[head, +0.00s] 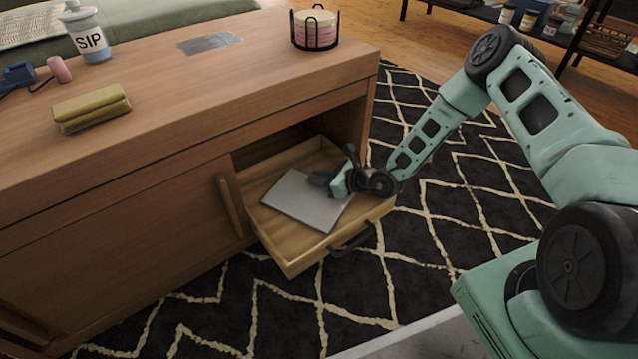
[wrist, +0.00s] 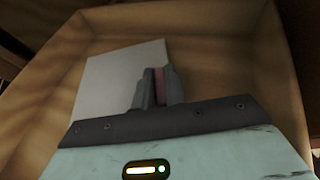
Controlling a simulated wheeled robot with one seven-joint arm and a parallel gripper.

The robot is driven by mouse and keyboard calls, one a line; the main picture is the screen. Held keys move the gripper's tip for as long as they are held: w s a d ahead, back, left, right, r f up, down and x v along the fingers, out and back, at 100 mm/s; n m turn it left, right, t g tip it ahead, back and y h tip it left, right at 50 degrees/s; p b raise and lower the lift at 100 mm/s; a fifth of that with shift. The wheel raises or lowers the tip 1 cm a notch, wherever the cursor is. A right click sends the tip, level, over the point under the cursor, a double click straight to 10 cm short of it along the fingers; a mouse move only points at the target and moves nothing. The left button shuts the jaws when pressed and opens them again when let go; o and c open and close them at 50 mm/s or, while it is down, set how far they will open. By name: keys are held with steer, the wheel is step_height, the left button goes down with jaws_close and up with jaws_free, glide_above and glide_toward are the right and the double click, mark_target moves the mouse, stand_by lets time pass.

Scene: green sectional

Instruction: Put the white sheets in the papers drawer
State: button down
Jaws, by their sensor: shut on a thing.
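The white sheets (head: 300,200) lie as a flat pale stack inside the open wooden drawer (head: 284,258), low in the cabinet. In the wrist view the sheets (wrist: 112,85) lie toward the left of the drawer (wrist: 215,50), slightly turned. My gripper (head: 318,179) reaches into the drawer over the right side of the sheets. In the wrist view its fingers (wrist: 158,88) are close together at the sheets' right edge, shut on them. The fingers hide part of that edge. I cannot tell whether the sheets rest fully on the drawer floor.
The wooden cabinet (head: 180,110) carries a yellow folded cloth (head: 92,107), a SIP jar (head: 88,38), a grey flat sheet (head: 209,43) and a wire holder (head: 315,30). A dark handle (head: 352,240) is on the drawer front. Patterned rug (head: 440,220) lies to the right.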

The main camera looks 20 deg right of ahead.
steer(key=shift+f, duration=0.15)
steer(key=c, duration=1.5)
jaws_free()
steer(key=shift+o, duration=0.2)
